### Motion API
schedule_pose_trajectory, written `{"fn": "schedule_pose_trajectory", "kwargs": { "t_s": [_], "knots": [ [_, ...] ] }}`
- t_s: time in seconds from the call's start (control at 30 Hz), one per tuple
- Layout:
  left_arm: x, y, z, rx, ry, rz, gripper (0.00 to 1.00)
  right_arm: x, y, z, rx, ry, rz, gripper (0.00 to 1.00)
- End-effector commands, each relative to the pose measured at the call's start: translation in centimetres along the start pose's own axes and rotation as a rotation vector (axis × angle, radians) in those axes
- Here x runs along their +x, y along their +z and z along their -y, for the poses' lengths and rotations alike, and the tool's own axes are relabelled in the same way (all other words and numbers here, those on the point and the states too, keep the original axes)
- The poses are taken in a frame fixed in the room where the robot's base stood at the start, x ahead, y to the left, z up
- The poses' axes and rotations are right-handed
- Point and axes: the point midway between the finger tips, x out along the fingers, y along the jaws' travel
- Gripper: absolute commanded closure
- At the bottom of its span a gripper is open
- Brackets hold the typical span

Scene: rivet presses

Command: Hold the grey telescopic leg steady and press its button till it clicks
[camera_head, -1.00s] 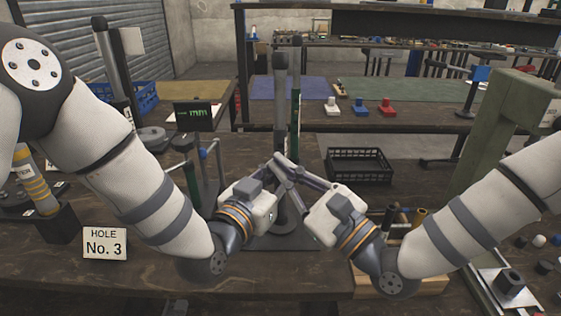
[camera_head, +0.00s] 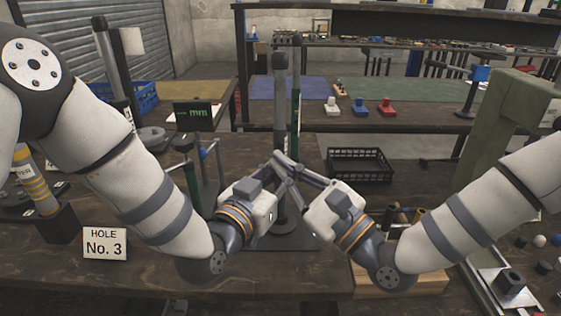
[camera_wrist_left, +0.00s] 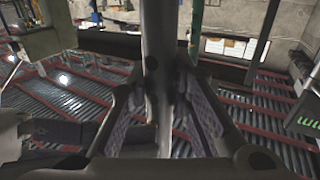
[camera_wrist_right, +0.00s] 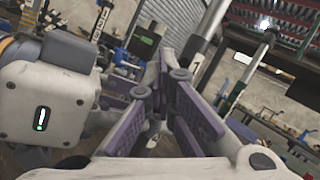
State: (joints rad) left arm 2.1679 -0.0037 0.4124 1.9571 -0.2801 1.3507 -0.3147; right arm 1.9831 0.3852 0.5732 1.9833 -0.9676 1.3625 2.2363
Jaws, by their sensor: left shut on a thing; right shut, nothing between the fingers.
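The grey telescopic leg (camera_head: 280,92) stands upright on a dark base plate (camera_head: 262,243) in the middle of the bench. My left gripper (camera_head: 272,176) is shut on the leg. In the left wrist view the leg (camera_wrist_left: 158,35) runs up between its pads, and a dark round spot on the tube faces that camera. My right gripper (camera_head: 284,160) is shut and empty, its fingertips close against the front of the leg. In the right wrist view its fingers (camera_wrist_right: 176,76) meet beside the left gripper's fingers. The fingers hide the button, so its state cannot be told.
A green post (camera_head: 295,110) stands just behind the leg. A small display (camera_head: 193,115) and a sign reading HOLE No. 3 (camera_head: 104,244) are to the left. A black crate (camera_head: 360,166) sits behind on the right. A green press frame (camera_head: 500,130) stands at the right.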

Motion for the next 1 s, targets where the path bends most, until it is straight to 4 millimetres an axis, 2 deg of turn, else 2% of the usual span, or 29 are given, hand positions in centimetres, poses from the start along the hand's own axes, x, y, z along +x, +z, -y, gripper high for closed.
{"fn": "schedule_pose_trajectory", "kwargs": {
  "t_s": [1.0],
  "knots": [
    [-0.11, -0.02, -0.60, 0.000, 0.014, 0.000, 1.00, 0.36, -0.34, 0.60, -0.005, -0.008, -0.004, 1.00]
  ]
}}
